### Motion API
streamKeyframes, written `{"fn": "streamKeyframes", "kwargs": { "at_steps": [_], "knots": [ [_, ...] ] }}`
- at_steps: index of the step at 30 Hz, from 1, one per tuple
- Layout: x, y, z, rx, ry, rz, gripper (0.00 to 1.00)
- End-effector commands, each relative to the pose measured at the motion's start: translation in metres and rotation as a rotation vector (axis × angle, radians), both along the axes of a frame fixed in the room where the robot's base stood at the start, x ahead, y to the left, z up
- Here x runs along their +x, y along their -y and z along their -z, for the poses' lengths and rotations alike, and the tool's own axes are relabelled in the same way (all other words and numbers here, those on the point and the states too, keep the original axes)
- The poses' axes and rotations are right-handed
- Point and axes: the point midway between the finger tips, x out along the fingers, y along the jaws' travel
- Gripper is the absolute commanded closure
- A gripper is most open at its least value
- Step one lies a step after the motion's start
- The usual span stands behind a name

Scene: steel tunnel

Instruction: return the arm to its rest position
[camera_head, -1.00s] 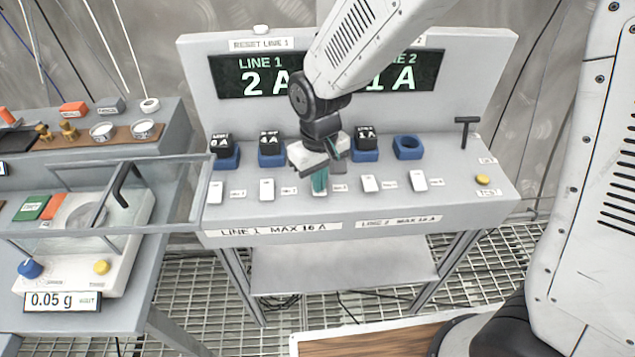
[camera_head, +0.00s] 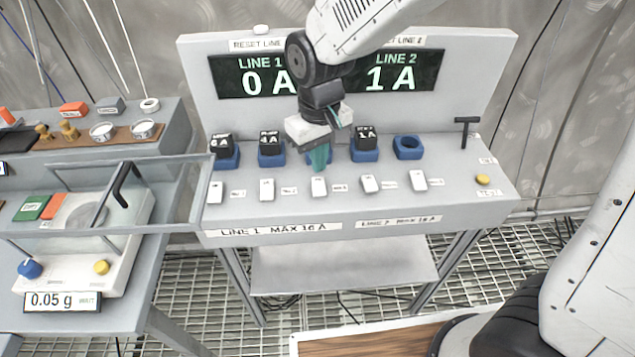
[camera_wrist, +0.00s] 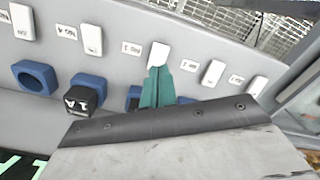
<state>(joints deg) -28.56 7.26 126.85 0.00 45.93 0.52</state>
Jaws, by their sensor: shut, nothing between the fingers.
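My gripper (camera_head: 319,158) hangs from my arm over the middle of the grey panel (camera_head: 300,210), fingers pointing down. Its teal fingers are together with nothing between them. In the head view they stand just above and behind the middle white switch (camera_head: 319,187) and cover much of the middle blue socket. In the wrist view the shut teal fingers (camera_wrist: 158,88) point at a white switch (camera_wrist: 158,55); the gripper body hides the lower part. I cannot tell whether the fingertips touch the switch, but in the head view they look apart from it.
Black plugs sit in blue sockets; the rightmost socket (camera_head: 408,147) is empty. Displays read LINE 1 0 A (camera_head: 262,76) and LINE 2 1 A (camera_head: 399,72). A black T-handle (camera_head: 465,130) stands at right. A bench with a scale (camera_head: 85,270) and clear shield (camera_head: 190,195) is at left.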

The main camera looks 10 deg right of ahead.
Motion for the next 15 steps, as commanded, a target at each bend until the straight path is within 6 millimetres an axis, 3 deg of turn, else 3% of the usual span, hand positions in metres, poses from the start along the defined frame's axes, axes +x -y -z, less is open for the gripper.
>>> {"fn": "streamKeyframes", "kwargs": {
  "at_steps": [15],
  "knots": [
    [0.0, 0.0, -0.0084, 0.0, 0.001, 0.0, 1.0]
  ]
}}
